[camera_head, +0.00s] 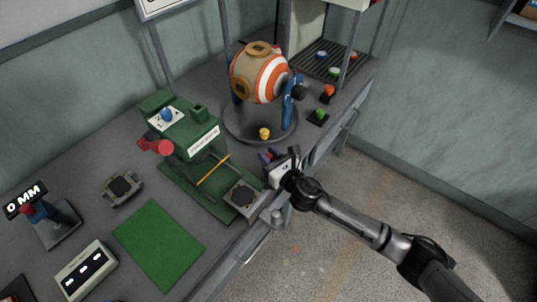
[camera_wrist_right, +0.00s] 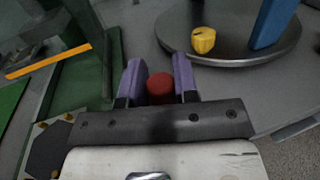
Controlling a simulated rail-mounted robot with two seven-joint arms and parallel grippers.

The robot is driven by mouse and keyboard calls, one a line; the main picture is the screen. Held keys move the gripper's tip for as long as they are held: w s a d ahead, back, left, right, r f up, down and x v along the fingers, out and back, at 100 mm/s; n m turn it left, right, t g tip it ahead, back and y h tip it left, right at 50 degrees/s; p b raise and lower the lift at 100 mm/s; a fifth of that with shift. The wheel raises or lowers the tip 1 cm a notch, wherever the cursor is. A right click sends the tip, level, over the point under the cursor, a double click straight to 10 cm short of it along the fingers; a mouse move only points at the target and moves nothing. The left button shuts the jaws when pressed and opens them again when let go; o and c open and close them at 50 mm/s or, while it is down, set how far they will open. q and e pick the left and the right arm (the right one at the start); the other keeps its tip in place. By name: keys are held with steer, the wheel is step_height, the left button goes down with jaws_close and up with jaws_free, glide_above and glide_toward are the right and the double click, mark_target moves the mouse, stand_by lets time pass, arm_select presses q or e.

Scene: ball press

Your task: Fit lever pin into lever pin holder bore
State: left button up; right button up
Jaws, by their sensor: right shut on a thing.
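My right gripper (camera_head: 270,157) is above the bench, between the green press and the round turntable. In the right wrist view its two purple fingers (camera_wrist_right: 158,82) are shut on a red, round-ended piece (camera_wrist_right: 160,87). This may be the lever pin, but only its end shows; the rest is hidden between the fingers. I cannot single out the lever pin holder bore. The green press (camera_head: 188,128) has a red cylinder (camera_head: 157,146) at its left side and a blue knob on top. My left gripper is not in view.
The turntable (camera_head: 240,128) carries a striped ball (camera_head: 258,75), a blue upright (camera_head: 290,98) and a yellow piece (camera_head: 264,133), close by my right gripper. A thin orange bar (camera_head: 213,169) crosses the press. A green mat (camera_head: 158,245) lies clear at the front.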

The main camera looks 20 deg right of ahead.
steer(key=shift+f+b, duration=0.3)
steer(key=shift+f, duration=0.2)
steer(key=o, duration=0.9)
steer(key=shift+o, duration=0.6)
steer(key=shift+s, duration=0.15)
steer(key=shift+s+d, duration=0.1)
steer(key=shift+s, duration=0.15)
steer(key=p+v, duration=0.2)
steer(key=v, duration=1.1)
